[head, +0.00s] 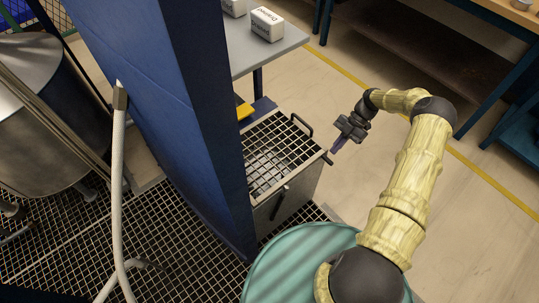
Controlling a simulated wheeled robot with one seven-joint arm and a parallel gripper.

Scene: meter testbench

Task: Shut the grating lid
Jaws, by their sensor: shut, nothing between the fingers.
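The grating lid (283,137) is a dark metal grid with a bar handle (301,125) at its far right edge. It shows at the top of a grey metal box (290,203) in the middle of the head view. I cannot tell its exact angle to the box rim. The blue panel hides the lid's left side. My gripper (334,149) is shut and empty, just right of the box's right corner, close to a small dark peg (327,158) there. I cannot tell whether it touches.
A tall blue panel (190,110) stands left of the box. A teal round drum top (300,262) is in front. A grey table (262,45) with white blocks (267,23) stands behind. Open floor (460,200) lies to the right, with a workbench beyond.

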